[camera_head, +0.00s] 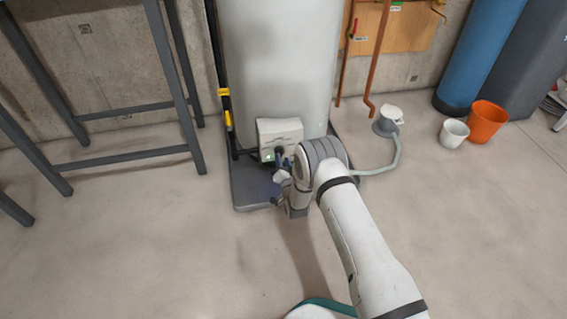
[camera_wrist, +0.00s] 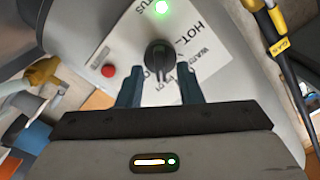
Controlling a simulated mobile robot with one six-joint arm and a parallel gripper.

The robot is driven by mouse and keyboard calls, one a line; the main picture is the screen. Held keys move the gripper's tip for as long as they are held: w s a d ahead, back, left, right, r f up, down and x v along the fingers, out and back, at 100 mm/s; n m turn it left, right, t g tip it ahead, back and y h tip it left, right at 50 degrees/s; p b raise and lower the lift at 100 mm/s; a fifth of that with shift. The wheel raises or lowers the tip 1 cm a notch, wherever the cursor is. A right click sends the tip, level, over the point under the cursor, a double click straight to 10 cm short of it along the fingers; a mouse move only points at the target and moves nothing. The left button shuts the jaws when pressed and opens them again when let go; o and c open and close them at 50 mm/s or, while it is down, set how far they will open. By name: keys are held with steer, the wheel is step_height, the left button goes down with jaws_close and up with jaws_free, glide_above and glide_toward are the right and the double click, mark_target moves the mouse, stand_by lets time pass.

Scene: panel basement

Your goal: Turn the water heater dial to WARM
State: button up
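The water heater (camera_head: 280,60) is a tall pale tank with a white control box (camera_head: 279,130) low on its front. In the wrist view, the black dial (camera_wrist: 160,56) sits on a white label with printed words, "HOT" and part of "WARM" readable. The dial's narrow grip points roughly down the picture, towards my gripper; its exact setting is unclear. My gripper (camera_wrist: 159,72) is open, its two blue-grey fingers apart, with the tips just below the dial and to either side. I cannot tell whether they touch it. In the head view my gripper is at the control box, partly hidden by my wrist.
A green light (camera_wrist: 162,7) and red button (camera_wrist: 108,71) flank the dial. A grey drain cup (camera_head: 385,126), white bucket (camera_head: 453,134) and orange bucket (camera_head: 486,122) stand right; a metal frame (camera_head: 125,153) stands left.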

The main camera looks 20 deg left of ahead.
steer(key=shift+w+a, duration=0.35)
steer(key=shift+w, duration=0.2)
steer(key=shift+d, duration=0.1)
jaws_close()
